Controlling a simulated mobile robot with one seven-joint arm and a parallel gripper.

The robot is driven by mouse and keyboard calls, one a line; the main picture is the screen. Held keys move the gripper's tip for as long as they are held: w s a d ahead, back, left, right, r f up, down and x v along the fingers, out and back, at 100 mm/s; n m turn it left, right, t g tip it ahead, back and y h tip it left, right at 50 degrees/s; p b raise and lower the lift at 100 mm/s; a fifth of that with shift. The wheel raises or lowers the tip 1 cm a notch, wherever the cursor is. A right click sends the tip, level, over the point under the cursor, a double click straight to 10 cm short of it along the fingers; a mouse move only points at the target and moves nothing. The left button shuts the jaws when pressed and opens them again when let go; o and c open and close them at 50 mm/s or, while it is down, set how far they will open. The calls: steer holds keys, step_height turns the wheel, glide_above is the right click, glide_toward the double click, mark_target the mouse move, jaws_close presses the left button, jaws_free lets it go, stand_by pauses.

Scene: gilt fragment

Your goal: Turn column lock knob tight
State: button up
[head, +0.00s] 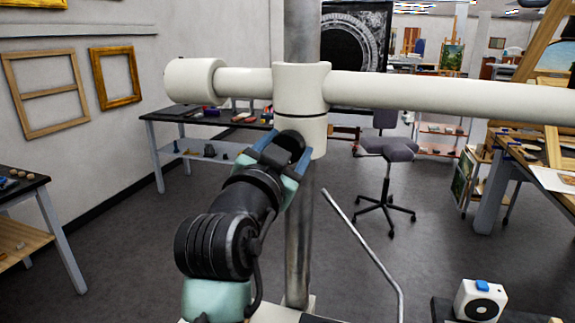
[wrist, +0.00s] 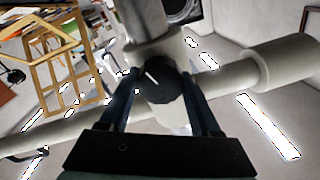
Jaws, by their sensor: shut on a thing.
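The column lock knob (wrist: 163,80) is a dark round knob with a white line on its face, seen in the middle of the wrist view. It sits on the cream collar (head: 301,88) that joins the grey upright column (head: 300,250) and the cream horizontal arm (head: 430,95). The white line slants from upper left to lower right.
The horizontal arm crosses the view above my gripper and ends in a thick cream cap (head: 193,81) at left. A thin bent metal rod (head: 365,246) rises right of the column. A dark workbench (head: 165,113) and a swivel chair (head: 388,150) stand behind. Open floor lies between.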

steer(key=shift+a+m+b, duration=0.1)
steer(key=shift+m+b, duration=0.35)
steer(key=shift+m, duration=0.15)
steer(key=o, duration=1.4)
steer(key=shift+c, duration=0.2)
steer(key=shift+s, duration=0.1)
steer(key=b+v, duration=0.3)
steer(key=v, duration=0.9)
steer(key=shift+s, duration=0.35)
steer(key=shift+a, duration=0.1)
